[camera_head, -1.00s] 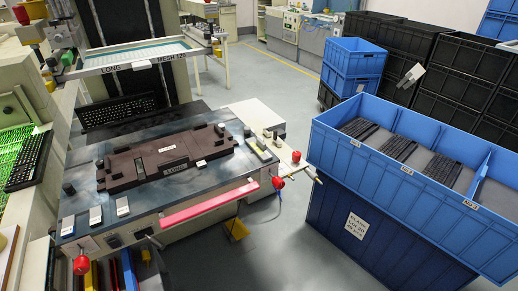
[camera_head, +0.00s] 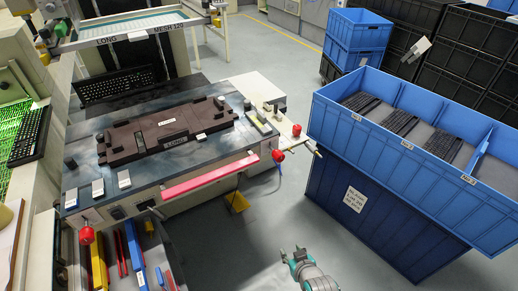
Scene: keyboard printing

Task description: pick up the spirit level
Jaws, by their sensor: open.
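A long yellow bar (camera_head: 98,262), which looks like the spirit level, lies at the lower left among other tools below the front of the printing table; its markings are too small to read. My gripper (camera_head: 292,252) shows at the bottom middle over the grey floor. Its fingers are apart and empty. It is well to the right of the yellow bar, apart from it and from the table.
Red and blue tools (camera_head: 135,250) lie beside the yellow bar. The printing table (camera_head: 85,180) carries a brown fixture (camera_head: 125,140); a pink-red bar (camera_head: 210,176) runs along its front. Blue crates (camera_head: 400,215) stand at right. Floor between is clear.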

